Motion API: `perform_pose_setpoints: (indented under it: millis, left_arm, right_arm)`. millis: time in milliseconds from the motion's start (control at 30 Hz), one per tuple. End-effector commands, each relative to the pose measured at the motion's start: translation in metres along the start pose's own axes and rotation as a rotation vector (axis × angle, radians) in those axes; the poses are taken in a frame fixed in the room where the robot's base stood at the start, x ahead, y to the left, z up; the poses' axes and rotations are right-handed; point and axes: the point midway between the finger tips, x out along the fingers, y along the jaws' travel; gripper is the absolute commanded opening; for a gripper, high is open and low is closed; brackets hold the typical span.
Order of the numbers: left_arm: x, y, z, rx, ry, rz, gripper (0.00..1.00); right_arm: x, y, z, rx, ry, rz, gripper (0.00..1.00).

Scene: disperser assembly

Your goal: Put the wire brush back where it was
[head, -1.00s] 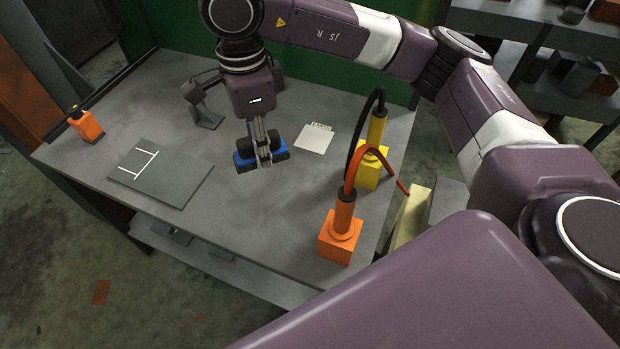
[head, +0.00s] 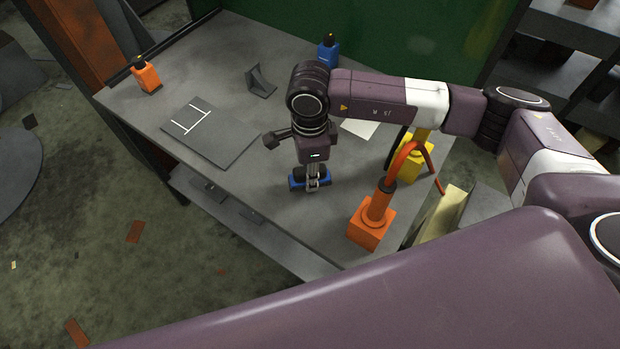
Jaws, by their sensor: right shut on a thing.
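My right gripper (head: 313,187) points down over the grey worktable (head: 287,222) and is shut on a small blue-and-black thing (head: 297,184). This thing is partly hidden by the fingers. I cannot make out bristles, so I cannot tell for sure that it is the wire brush. I also cannot tell whether it touches the table or hangs just above it. It is right of the dark flat plate and left of the orange block. No other thing in view is clearly a wire brush. My left gripper is not in view.
A dark plate (head: 222,146) with white marks lies left. An orange block (head: 367,236) and a yellow block (head: 410,165), both with hoses, stand right. A pale sheet (head: 360,128) is partly hidden by my arm. Orange (head: 147,77) and blue (head: 328,53) bottles stand farther back.

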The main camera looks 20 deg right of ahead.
Motion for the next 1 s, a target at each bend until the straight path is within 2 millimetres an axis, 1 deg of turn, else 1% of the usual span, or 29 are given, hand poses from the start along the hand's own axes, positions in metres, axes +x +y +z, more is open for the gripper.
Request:
perform_pose_setpoints:
  millis: [100, 200, 433, 567, 600, 733, 767, 1000]
  left_arm:
    - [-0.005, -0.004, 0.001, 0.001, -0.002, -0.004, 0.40]
    - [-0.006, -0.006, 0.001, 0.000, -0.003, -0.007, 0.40]
    - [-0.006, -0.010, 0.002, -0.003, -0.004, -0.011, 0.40]
    - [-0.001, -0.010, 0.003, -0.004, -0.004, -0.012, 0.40]
    - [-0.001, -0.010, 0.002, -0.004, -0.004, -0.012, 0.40]
    - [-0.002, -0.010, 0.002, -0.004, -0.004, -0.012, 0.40]
    - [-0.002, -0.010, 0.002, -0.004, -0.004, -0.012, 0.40]
    - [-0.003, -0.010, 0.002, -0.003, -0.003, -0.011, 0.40]
  right_arm:
    - [0.018, 0.001, 0.000, 0.002, 0.001, 0.004, 0.02]
    - [0.029, 0.001, 0.000, 0.000, 0.000, 0.002, 0.01]
    - [0.031, 0.000, 0.000, -0.001, 0.000, 0.000, 0.01]
    - [0.035, 0.000, 0.000, 0.000, 0.000, 0.000, 0.01]
    - [0.035, 0.000, 0.000, 0.000, 0.000, 0.001, 0.25]
    - [0.034, 0.000, 0.000, 0.000, 0.000, 0.001, 0.40]
    - [0.034, 0.000, 0.000, 0.000, 0.000, 0.001, 0.42]
    - [0.034, 0.000, 0.000, 0.000, 0.001, 0.001, 0.42]
